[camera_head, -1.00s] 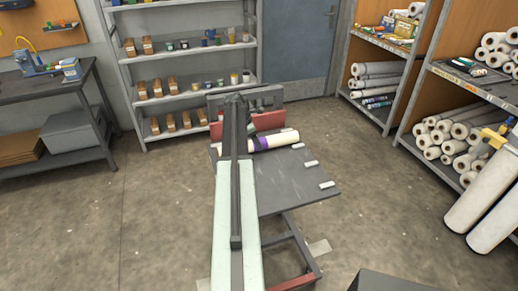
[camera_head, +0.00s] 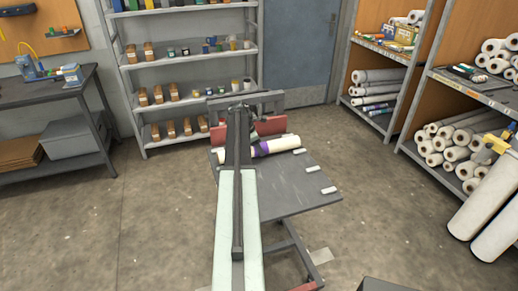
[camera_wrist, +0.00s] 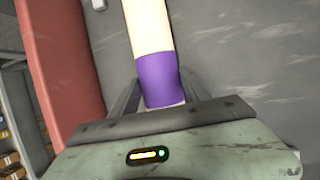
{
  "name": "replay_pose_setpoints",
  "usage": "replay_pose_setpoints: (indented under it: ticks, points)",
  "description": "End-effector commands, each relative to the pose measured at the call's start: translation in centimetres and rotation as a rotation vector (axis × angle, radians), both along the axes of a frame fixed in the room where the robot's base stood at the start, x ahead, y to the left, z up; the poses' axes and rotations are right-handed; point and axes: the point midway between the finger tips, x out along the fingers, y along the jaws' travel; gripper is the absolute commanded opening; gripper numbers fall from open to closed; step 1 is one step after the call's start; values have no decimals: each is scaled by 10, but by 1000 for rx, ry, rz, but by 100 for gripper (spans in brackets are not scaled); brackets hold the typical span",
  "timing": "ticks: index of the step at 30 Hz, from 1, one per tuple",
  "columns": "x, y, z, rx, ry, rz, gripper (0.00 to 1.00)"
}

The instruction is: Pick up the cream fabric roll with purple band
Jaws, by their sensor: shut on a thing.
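The cream fabric roll with purple band (camera_head: 284,144) lies across the back of the grey table (camera_head: 285,190), in front of a red bar. Its purple band (camera_head: 261,150) shows just right of my arm, which hides part of the roll. In the wrist view the roll (camera_wrist: 150,28) runs up from between my fingers, with the purple band (camera_wrist: 157,78) close to the palm. My gripper (camera_wrist: 160,88) is shut on the roll at the purple band. I cannot tell whether the roll is clear of the tabletop.
A red bar (camera_head: 272,124) and dark frame stand behind the roll. Small white pieces (camera_head: 313,170) lie along the table's right edge. Shelves with many rolls (camera_head: 455,145) stand at the right, and a shelf of boxes and jars (camera_head: 190,91) at the back. Floor left of the table is clear.

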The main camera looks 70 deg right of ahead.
Motion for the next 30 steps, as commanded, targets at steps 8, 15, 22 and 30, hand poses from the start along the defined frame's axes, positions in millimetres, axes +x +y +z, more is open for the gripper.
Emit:
replay_pose_setpoints:
  ticks: [8, 15, 22, 30]
  points:
    - [0, 0, 31, 0, 0, 0, 0]
    - [-34, 23, 39, 0, 1, -2, 0]
    - [-89, 57, 45, -1, 0, -3, 0]
    - [-130, 80, 49, -1, -1, 0, 0]
